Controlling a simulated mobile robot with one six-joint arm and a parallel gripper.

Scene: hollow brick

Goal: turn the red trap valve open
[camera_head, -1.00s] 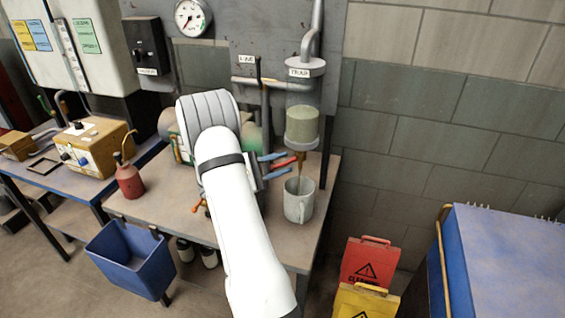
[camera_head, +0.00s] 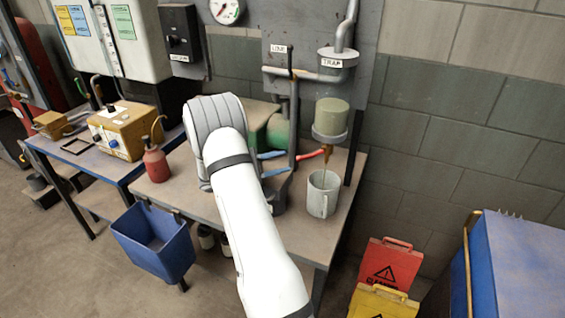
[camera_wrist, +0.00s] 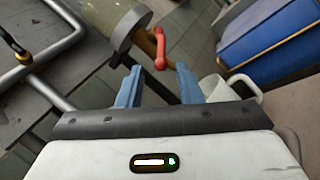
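The red trap valve lever (camera_head: 312,154) sits on a brass valve below the trap bowl (camera_head: 331,118), under the sign "TRAP". It points left and slightly down from the brass body. In the wrist view the red lever (camera_wrist: 160,48) lies ahead of the fingers, with its rounded end towards me. My gripper (camera_head: 287,162) has two blue fingers apart, to the left of the lever's end and not touching it. In the wrist view my gripper (camera_wrist: 158,82) is open with nothing between the fingers.
A grey mug (camera_head: 322,195) stands on the bench under the valve. A dark upright post (camera_head: 294,120) is close to the fingers. A red oil can (camera_head: 155,163) and a blue bin (camera_head: 150,245) are left. Caution signs (camera_head: 388,268) and a blue cabinet (camera_head: 525,265) are right.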

